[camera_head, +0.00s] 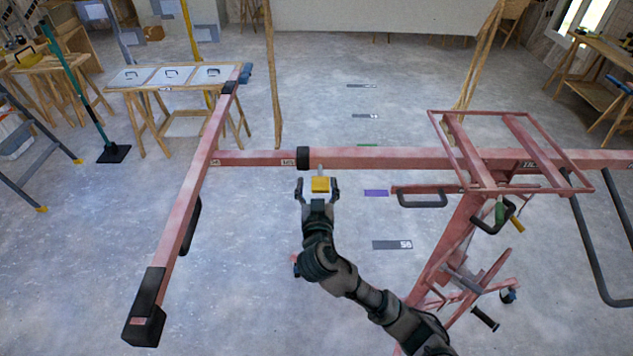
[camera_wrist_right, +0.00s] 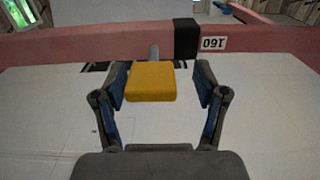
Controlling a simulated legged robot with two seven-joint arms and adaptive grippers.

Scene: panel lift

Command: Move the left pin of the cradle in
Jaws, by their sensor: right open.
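The red cradle of the panel lift has a crossbar (camera_head: 400,157) with a black collar (camera_head: 303,157). The left pin, a yellow block on a grey rod (camera_head: 320,184), sticks out of the crossbar toward me, just right of the collar. It also shows in the right wrist view as a yellow block (camera_wrist_right: 152,82). My right gripper (camera_head: 319,190) is open, with one finger on each side of the yellow block. In the right wrist view gaps show between the block and both fingers (camera_wrist_right: 160,88). My left gripper is not in view.
The cradle's long left arm (camera_head: 190,205) with black end pads runs front to back. The lift's upright frame (camera_head: 455,240) and a black handle (camera_head: 422,200) stand to the right. A trestle table (camera_head: 170,77) stands behind left. The floor around the gripper is clear.

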